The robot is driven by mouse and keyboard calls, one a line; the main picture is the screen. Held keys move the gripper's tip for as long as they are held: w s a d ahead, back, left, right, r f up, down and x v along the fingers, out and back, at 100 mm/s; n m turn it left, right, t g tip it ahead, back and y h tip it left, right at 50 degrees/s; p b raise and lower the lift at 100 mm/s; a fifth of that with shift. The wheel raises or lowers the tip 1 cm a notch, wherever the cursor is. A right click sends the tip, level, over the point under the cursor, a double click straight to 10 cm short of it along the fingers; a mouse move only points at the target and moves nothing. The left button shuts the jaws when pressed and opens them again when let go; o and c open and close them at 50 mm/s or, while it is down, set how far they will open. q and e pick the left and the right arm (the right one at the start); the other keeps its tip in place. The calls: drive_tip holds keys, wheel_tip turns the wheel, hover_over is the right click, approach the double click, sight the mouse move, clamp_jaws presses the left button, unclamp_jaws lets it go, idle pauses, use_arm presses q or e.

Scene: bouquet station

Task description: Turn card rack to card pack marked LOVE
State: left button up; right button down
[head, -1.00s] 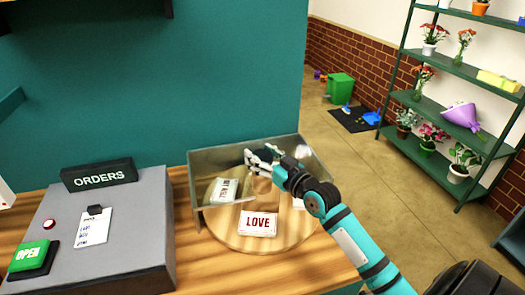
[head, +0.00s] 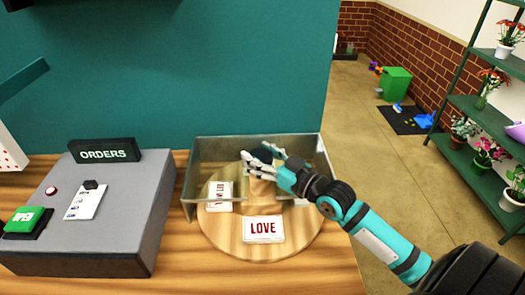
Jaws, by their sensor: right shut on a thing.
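The card rack (head: 222,237) is a round wooden turntable on the counter with a wooden post (head: 262,187) at its middle. The white card pack marked LOVE (head: 264,229) lies at its front, red letters facing me. Another white pack (head: 219,196) lies on the left side, its lettering sideways. A piece of a further pack (head: 301,203) shows at the right, mostly hidden by my arm. My right gripper (head: 262,162) is shut at the top of the post, which its fingers partly cover. My left gripper is out of view.
A grey metal screen (head: 213,150) stands around the back and sides of the rack, open at the front. A grey desk unit (head: 125,225) with an ORDERS sign (head: 104,151) stands left. Bare wooden counter (head: 200,275) lies in front. A plant shelf (head: 480,105) stands far right.

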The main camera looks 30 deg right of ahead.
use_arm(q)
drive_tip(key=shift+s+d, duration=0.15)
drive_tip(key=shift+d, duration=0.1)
use_arm(e)
drive_tip(key=shift+f, duration=0.1)
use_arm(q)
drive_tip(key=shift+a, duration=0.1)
use_arm(e)
drive_tip(key=shift+c, duration=1.9)
unclamp_jaws()
drive_tip(key=shift+d, duration=0.1)
drive_tip(key=shift+s, duration=0.1)
drive_tip(key=v, duration=1.2)
